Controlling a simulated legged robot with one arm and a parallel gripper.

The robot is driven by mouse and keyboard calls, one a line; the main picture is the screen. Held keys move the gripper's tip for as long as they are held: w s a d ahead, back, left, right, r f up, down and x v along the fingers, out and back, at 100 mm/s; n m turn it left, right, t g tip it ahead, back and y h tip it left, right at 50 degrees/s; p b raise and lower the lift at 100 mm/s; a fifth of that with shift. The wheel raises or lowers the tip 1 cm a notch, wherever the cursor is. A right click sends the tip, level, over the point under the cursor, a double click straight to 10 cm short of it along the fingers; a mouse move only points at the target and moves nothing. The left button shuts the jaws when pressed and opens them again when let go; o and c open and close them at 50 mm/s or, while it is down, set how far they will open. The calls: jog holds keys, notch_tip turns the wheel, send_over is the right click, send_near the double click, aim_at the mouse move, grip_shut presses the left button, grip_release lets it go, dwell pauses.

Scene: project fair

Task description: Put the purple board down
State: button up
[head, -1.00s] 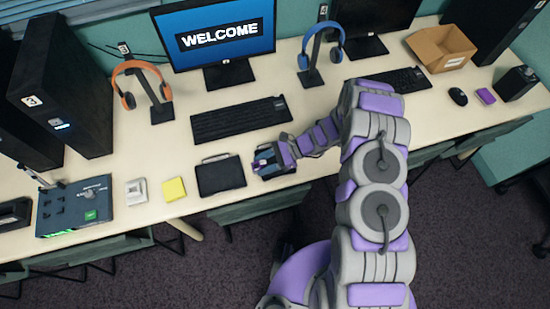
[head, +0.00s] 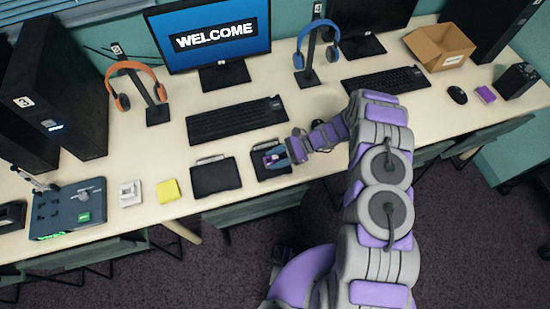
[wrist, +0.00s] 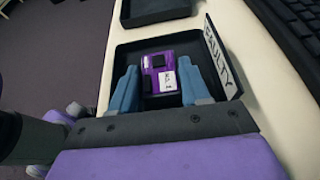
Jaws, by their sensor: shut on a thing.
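The purple board (wrist: 158,68), with black parts and a white label, is between the blue fingers of my gripper (wrist: 160,72) in the wrist view. My gripper is shut on it. Board and fingers are over or inside a black tray (wrist: 211,40) with a "FAULTY" sign on its edge. I cannot tell whether the board touches the tray floor. In the head view my gripper (head: 273,157) is low over this right-hand tray (head: 261,176), and the board shows only as a small purple spot.
A second black tray (head: 215,178) is just to the left. A keyboard (head: 236,120) lies behind the trays. A yellow pad (head: 167,190) and a dark control box (head: 68,210) are further left. The desk's front edge is close to the trays.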

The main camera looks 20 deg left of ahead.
jog(key=shift+d+f, duration=0.1)
jog(key=o, duration=1.1)
jog(key=shift+a+f, duration=0.1)
jog(key=shift+a, duration=0.4)
jog(key=shift+o, duration=0.2)
jog(key=shift+d, duration=0.1)
jog(key=p+v, duration=0.2)
jog(key=v, duration=0.9)
jog(key=shift+w+d+r, duration=0.15)
jog(key=shift+d+r, duration=0.1)
jog(key=shift+r, duration=0.05)
jog(key=shift+w+d+r, duration=0.1)
jog(key=shift+d, duration=0.1)
